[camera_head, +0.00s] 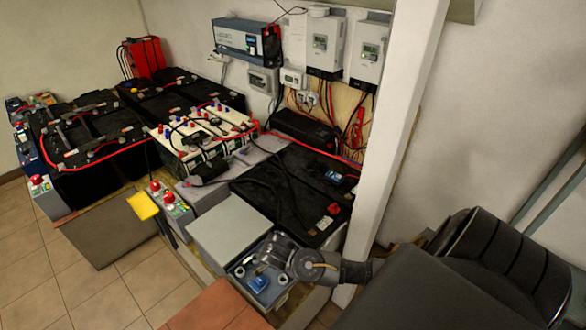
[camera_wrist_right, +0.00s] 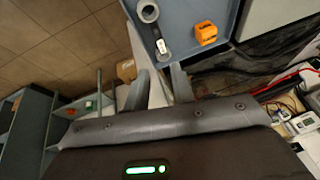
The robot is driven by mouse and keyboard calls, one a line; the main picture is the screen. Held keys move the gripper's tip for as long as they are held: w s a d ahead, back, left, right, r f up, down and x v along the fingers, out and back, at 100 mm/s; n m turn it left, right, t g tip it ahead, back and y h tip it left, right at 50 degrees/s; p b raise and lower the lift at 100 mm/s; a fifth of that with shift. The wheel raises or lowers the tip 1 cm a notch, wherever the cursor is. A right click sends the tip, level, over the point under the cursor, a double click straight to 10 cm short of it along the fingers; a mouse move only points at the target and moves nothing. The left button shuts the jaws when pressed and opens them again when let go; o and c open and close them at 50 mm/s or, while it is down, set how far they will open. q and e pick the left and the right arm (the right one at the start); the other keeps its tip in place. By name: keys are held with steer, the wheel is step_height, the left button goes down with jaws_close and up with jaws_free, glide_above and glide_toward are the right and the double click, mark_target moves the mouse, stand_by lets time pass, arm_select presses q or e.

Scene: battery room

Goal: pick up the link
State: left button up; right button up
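A grey link-like piece with a ring at one end (camera_wrist_right: 154,27) lies in a blue-grey tray (camera_wrist_right: 180,12), just beyond my right gripper's fingertips in the right wrist view. My right gripper (camera_wrist_right: 160,73) is open, with nothing visible between its fingers. In the head view my right gripper (camera_head: 258,258) is over the open grey tray (camera_head: 236,285) and hides part of it, so I cannot clearly make out the link there. My left gripper is not in view.
An orange block (camera_wrist_right: 205,33) lies beside the link. A blue item (camera_head: 259,283) is in the tray in the head view. A grey box (camera_head: 228,228) and black batteries (camera_head: 290,195) adjoin the tray. A white post (camera_head: 395,130) stands at the right.

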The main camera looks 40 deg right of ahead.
steer(key=shift+p+x, duration=0.7)
steer(key=shift+x, duration=4.4)
steer(key=shift+w, duration=0.1)
steer(key=shift+c, duration=0.4)
steer(key=shift+d, duration=0.1)
jaws_close()
